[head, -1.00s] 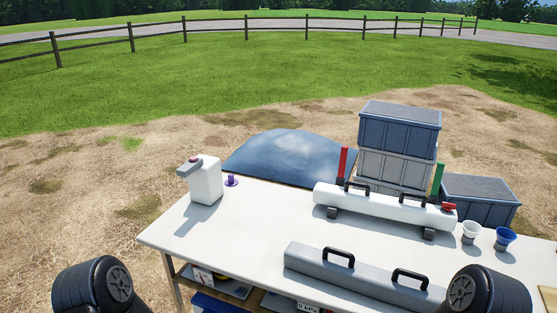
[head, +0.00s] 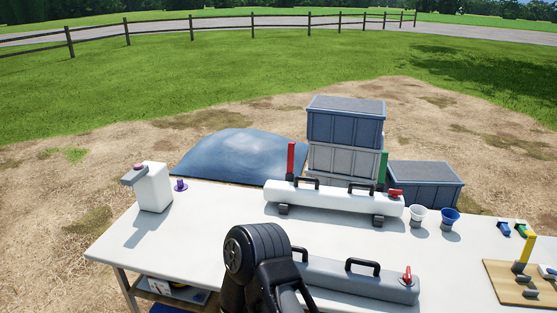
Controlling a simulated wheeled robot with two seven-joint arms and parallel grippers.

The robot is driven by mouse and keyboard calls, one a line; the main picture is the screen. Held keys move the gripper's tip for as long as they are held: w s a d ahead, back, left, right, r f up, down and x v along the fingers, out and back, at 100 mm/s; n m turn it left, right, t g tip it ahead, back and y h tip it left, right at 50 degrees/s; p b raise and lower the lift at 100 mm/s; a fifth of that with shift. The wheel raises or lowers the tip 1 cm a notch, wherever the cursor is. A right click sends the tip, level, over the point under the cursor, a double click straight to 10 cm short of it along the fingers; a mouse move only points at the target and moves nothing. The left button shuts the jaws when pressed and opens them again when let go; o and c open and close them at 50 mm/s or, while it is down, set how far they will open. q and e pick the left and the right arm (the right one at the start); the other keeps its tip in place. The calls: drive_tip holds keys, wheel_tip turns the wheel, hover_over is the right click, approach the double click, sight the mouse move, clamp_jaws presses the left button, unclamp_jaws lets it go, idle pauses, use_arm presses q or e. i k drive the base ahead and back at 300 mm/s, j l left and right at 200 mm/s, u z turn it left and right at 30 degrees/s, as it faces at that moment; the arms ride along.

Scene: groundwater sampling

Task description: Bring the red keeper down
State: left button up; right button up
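The red keeper (head: 291,160) is an upright red bar at the back left of the white tube (head: 330,200), and its lower end is hidden behind the tube. A similar green bar (head: 383,166) stands upright near the tube's right end. The white tube has two black handles, grey feet and a red lever (head: 395,193) at its right end. One of my black arm parts shows at the bottom centre, in front of the table and well short of the red keeper. No gripper fingertips are in view.
A grey case (head: 350,282) with black handles lies in front of the tube, partly hidden by my arm. A white jug (head: 153,187) and purple item (head: 180,185) stand left, white (head: 417,215) and blue (head: 450,217) cups right. Crates (head: 346,122) stand behind the table.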

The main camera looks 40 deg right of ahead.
sight(291, 147)
drive_tip(key=i+u, duration=0.25)
drive_tip(key=i, duration=0.4)
drive_tip(key=i+l+u, duration=0.15)
drive_tip(key=i+u, duration=0.15)
drive_tip(key=i, duration=0.3)
drive_tip(key=i+j+u, duration=0.15)
drive_tip(key=i, duration=0.95)
drive_tip(key=i+j+u, duration=0.15)
drive_tip(key=i, duration=0.9)
drive_tip(key=i+l+z, duration=0.2)
drive_tip(key=i+z, duration=0.15)
drive_tip(key=z, duration=0.15)
drive_tip(key=i+z, duration=0.8)
drive_tip(key=z, duration=0.15)
drive_tip(key=i+j+z, duration=0.25)
drive_tip(key=z, duration=0.2)
drive_tip(key=i+l+z, duration=0.25)
drive_tip(key=i+z, duration=0.15)
drive_tip(key=i, duration=0.65)
drive_tip(key=i+j+z, duration=0.1)
drive_tip(key=i+z, duration=0.25)
drive_tip(key=i, duration=0.65)
drive_tip(key=i+l+u, duration=0.15)
drive_tip(key=i+u, duration=0.15)
drive_tip(key=i, duration=1.35)
drive_tip(key=z, duration=3.85)
